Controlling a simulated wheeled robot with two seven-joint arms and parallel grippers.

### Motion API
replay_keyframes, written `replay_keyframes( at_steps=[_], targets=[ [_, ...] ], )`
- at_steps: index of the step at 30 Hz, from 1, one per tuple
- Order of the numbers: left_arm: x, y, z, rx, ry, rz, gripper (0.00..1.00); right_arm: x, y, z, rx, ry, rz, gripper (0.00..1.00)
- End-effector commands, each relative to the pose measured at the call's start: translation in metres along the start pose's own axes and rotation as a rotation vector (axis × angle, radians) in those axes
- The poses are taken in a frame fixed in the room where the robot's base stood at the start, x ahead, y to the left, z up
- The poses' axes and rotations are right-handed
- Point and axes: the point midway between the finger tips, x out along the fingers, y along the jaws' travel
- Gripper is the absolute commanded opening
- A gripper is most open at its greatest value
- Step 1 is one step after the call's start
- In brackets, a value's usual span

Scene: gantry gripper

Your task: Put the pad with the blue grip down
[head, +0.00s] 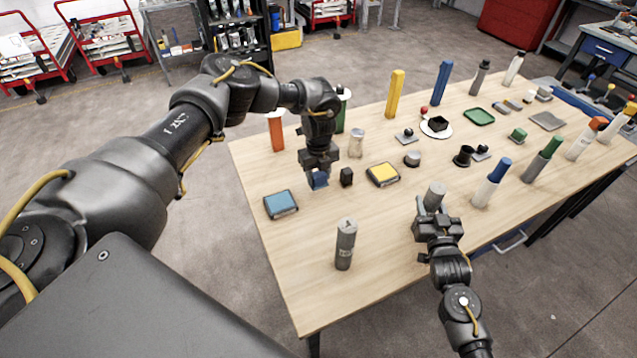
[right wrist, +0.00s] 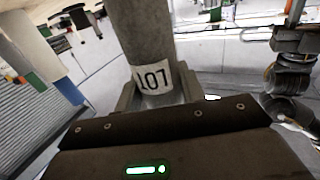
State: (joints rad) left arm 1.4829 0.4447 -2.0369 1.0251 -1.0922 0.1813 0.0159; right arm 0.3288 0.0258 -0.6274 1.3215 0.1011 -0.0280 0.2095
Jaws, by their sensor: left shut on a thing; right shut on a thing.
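My right gripper (head: 434,212) is shut on a grey cylinder (head: 435,196) near the front edge.
A blue-topped box (head: 281,204), a small black block (head: 346,177) and a yellow-topped box (head: 383,174) lie near my left gripper. A grey can (head: 346,244) stands nearer the front. Bare wood (head: 300,240) lies between them. Several bottles and holders crowd the right side.

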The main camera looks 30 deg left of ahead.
Motion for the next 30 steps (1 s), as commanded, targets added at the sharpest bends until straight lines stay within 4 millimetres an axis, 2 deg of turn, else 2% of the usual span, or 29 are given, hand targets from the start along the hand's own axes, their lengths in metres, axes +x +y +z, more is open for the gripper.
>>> replay_keyframes(
  at_steps=[9,20,21,24,25,30],
  targets=[
    [0.036,0.0,0.0,0.0,0.0,0.001,0.25,0.0,0.001,0.0,-0.001,0.0,0.001,0.0],
    [0.04,0.0,-0.001,0.001,0.001,0.001,0.25,0.0,0.001,0.0,-0.001,0.0,0.002,0.0],
    [0.039,0.0,-0.001,0.001,0.0,0.001,0.48,0.0,0.001,0.0,-0.001,0.0,0.002,0.0],
    [0.039,0.0,-0.001,0.001,0.0,0.001,0.61,0.0,0.001,0.0,-0.001,0.0,0.002,0.0],
    [0.039,0.0,-0.001,0.001,0.0,0.001,0.65,0.0,0.001,0.0,-0.001,0.0,0.002,0.0],
    [0.039,0.0,0.0,0.001,0.0,0.001,0.65,0.0,0.001,0.0,-0.001,0.0,0.002,0.0]
  ],
)
